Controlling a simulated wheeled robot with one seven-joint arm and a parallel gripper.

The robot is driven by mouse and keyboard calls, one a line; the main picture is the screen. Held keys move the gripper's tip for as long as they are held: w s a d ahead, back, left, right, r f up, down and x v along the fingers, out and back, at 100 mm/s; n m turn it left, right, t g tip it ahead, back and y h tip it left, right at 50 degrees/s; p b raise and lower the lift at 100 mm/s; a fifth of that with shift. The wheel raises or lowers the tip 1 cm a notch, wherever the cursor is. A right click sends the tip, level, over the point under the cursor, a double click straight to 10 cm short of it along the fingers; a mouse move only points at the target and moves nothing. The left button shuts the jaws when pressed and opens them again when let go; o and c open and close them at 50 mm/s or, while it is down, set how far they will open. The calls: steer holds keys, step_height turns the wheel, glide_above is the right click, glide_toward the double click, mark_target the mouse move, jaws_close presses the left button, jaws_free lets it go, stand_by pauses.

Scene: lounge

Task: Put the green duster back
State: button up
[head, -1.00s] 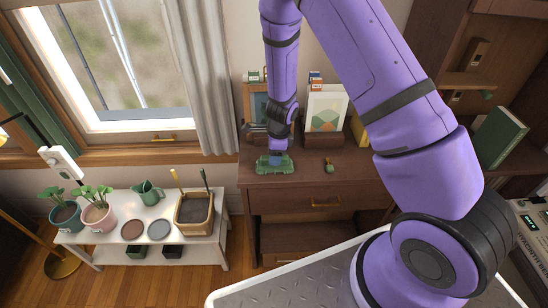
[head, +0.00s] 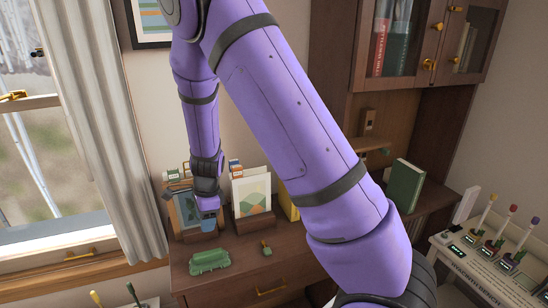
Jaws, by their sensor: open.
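A ribbed green object (head: 209,262), which looks like the duster, lies on top of the brown wooden dresser (head: 225,285) near its left front corner. A small green piece with a wooden end (head: 266,248) lies to its right; I cannot tell its exact kind. My gripper (head: 208,210) points down above and behind the ribbed green object, apart from it, in front of a picture frame. It is open and appears empty. Its fingertips are small and partly hard to make out against the frame.
A picture frame (head: 183,213) and a card in a wooden holder (head: 255,222) stand close behind the gripper. A green book (head: 404,187) stands at right. A side table (head: 470,262) holds several upright tools. Curtain and window are left.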

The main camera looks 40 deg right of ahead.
steer(key=s+d+r+n+t+y, duration=0.1)
steer(key=s+r+n, duration=0.4)
steer(key=r, duration=0.6)
steer(key=s+r+n+t, duration=0.1)
steer(key=s+r+n, duration=0.4)
steer(key=r, duration=0.6)
steer(key=s+d+r+n+t+h, duration=0.1)
steer(key=s+d+r+n, duration=0.1)
steer(key=s+r+n, duration=0.3)
steer(key=s+d+r+n+t+h, duration=0.1)
steer(key=s+d+r+n, duration=0.2)
steer(key=s, duration=1)
steer(key=shift+s+r+n+t+h, duration=0.2)
steer(key=shift+r+n+t+h, duration=0.15)
steer(key=shift+r+n, duration=0.7)
steer(key=shift+f, duration=0.2)
